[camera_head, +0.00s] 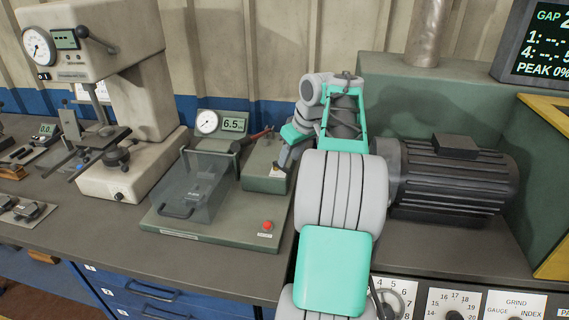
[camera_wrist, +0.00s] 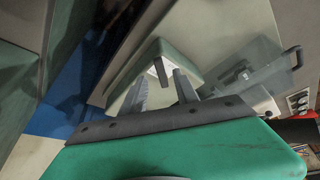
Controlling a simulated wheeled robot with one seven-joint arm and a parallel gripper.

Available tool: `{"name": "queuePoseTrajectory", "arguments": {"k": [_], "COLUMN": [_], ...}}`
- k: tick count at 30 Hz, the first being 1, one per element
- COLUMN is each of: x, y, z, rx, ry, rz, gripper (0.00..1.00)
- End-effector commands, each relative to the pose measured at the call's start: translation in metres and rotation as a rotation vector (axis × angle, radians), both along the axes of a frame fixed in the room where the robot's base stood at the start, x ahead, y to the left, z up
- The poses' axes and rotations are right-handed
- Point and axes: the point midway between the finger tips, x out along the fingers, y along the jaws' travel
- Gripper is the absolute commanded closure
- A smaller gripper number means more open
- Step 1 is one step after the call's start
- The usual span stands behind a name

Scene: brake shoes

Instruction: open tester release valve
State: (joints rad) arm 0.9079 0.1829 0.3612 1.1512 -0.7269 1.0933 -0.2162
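The tester (camera_head: 215,215) is a green-grey base plate on the bench. It carries a clear cover (camera_head: 200,180), a dial, a display reading about 6.5 and a green box (camera_head: 262,178) at its right. My gripper (camera_head: 281,165) points down at this box from the right. In the wrist view my gripper (camera_wrist: 161,85) has its two grey fingers apart. A short dark lever (camera_wrist: 160,71) on the box shows between the fingertips, and I see no clear contact. I take this lever for the release valve. My gripper partly hides it in the head view.
A dark handle with a red grip (camera_head: 262,133) rises behind the box. A red button (camera_head: 267,225) is at the plate's front right. A finned motor (camera_head: 455,175) stands right of my arm. A press with a gauge (camera_head: 100,70) stands at the left.

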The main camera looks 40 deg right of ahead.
Motion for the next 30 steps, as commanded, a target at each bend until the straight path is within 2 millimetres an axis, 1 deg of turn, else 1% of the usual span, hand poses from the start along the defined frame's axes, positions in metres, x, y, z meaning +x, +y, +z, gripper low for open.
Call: {"name": "queuePoseTrajectory", "arguments": {"k": [1,6,15,28,30], "x": [0.004,0.013,0.013,0.013,0.013], "y": [0.002,0.001,-0.001,-0.001,-0.001], "z": [-0.013,-0.032,-0.034,-0.034,-0.034], "rx": [0.002,0.000,-0.001,-0.001,-0.001], "ry": [0.002,0.000,0.000,0.000,0.000], "rz": [0.004,0.001,-0.004,-0.004,-0.004], "gripper": [0.64,0.64,0.64,1.00,1.00]}}
